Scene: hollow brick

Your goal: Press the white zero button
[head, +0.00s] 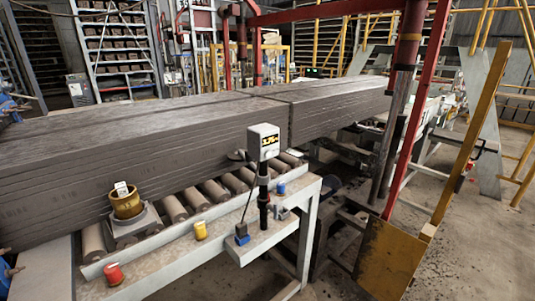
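A small display box (264,142) with orange digits stands on a black post at the front edge of the roller frame. A scale with a whitish base (141,222) sits on the rollers at the left and carries a brass-coloured round piece (125,203) with a small white piece (121,188) on top. I cannot make out a white zero button for certain; it may be too small or hidden. Neither of my grippers can be made out in the head view.
On the front ledge (160,262) are a red piece (114,274), a yellow piece (200,230) and a blue piece (242,236). A long grey clay slab (130,140) lies behind. Red posts and a yellow beam (470,135) stand at the right.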

